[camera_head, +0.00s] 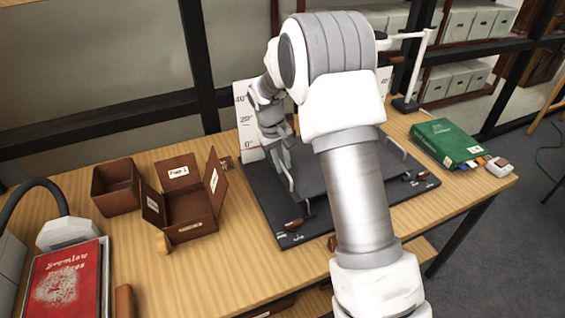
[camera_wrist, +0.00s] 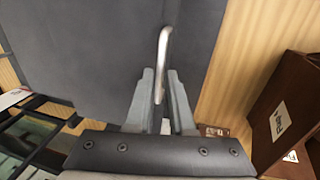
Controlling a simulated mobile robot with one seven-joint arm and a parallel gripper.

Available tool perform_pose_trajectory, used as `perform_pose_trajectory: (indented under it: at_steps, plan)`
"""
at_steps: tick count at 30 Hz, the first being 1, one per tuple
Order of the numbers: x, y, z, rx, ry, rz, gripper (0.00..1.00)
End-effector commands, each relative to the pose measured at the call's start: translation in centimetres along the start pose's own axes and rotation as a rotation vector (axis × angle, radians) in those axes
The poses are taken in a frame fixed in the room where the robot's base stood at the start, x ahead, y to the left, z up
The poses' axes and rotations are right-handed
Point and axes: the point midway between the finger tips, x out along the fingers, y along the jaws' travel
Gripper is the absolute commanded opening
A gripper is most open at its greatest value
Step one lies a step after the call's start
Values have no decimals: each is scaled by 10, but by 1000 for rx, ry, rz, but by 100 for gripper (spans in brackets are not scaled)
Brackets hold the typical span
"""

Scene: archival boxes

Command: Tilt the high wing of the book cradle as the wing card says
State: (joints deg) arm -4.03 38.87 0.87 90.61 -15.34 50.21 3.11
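The book cradle (camera_head: 263,193) is a dark grey board on the wooden table, with grey wings partly behind my arm. A bent metal handle (camera_head: 281,176) stands at its left side; the handle (camera_wrist: 164,48) also shows in the wrist view against a dark grey panel (camera_wrist: 90,50). My gripper (camera_head: 279,150) is at the cradle's left side, and its fingers (camera_wrist: 160,80) stand close on both sides of the handle. I cannot tell whether they press on it. A white scale card (camera_head: 245,118) marked 40, 20 and 0 degrees stands behind. A second card (camera_head: 384,80) is partly hidden.
An open brown box (camera_head: 190,207) with labelled flaps and another brown box (camera_head: 115,187) stand left of the cradle. A red book (camera_head: 66,283) lies at the front left. A white stand (camera_head: 405,104) rises behind my arm.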

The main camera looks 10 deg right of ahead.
Motion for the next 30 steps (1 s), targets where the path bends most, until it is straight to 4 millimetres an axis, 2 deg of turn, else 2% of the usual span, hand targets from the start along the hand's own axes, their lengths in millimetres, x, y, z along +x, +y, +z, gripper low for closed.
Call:
perform_pose_trajectory:
  at_steps: [1,3,30]
  plan:
    - [0,0,0,0,0,0,10]
    - [0,0,0,0,0,0,0]
    - [-1,0,0,0,1,0,0]
